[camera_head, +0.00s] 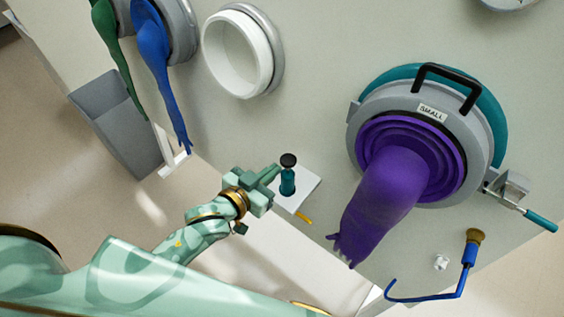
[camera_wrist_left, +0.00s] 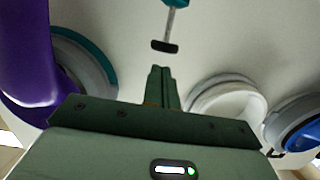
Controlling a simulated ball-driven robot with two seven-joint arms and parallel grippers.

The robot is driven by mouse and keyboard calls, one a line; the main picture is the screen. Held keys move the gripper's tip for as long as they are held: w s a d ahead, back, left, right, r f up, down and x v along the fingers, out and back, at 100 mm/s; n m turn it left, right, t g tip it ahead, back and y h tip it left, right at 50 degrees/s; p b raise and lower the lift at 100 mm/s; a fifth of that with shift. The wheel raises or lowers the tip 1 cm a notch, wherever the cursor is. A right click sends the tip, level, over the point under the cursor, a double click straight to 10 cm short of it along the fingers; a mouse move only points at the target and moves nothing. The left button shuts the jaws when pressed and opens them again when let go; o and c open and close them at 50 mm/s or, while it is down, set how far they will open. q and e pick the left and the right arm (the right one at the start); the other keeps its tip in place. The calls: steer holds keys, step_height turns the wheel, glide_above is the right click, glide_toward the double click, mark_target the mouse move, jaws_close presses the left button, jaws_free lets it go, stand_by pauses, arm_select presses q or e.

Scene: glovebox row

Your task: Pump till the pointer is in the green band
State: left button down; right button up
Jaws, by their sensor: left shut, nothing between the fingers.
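A small teal hand pump (camera_head: 288,184) with a black knob (camera_head: 288,160) on top stands out from the pale wall panel, beside a white card. My left gripper (camera_head: 274,173) is shut and empty, with its tips just left of the pump, near its knob. In the left wrist view the shut fingertips (camera_wrist_left: 160,70) point at the black knob (camera_wrist_left: 165,46), with a small gap showing. A thin bright rod joins the knob to the teal pump body (camera_wrist_left: 177,3). No pointer or green band can be made out. My right gripper is not in view.
A purple glove (camera_head: 385,195) hangs from a large port labelled SMALL, right of the pump. An empty white port (camera_head: 237,55), a blue glove (camera_head: 160,50) and a green glove (camera_head: 115,50) are at upper left. A grey bin (camera_head: 115,115) stands below them. A round object is cut off at the top right.

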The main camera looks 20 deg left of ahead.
arm_select(q)
steer(key=v, duration=0.5)
steer(key=shift+s+a, duration=0.1)
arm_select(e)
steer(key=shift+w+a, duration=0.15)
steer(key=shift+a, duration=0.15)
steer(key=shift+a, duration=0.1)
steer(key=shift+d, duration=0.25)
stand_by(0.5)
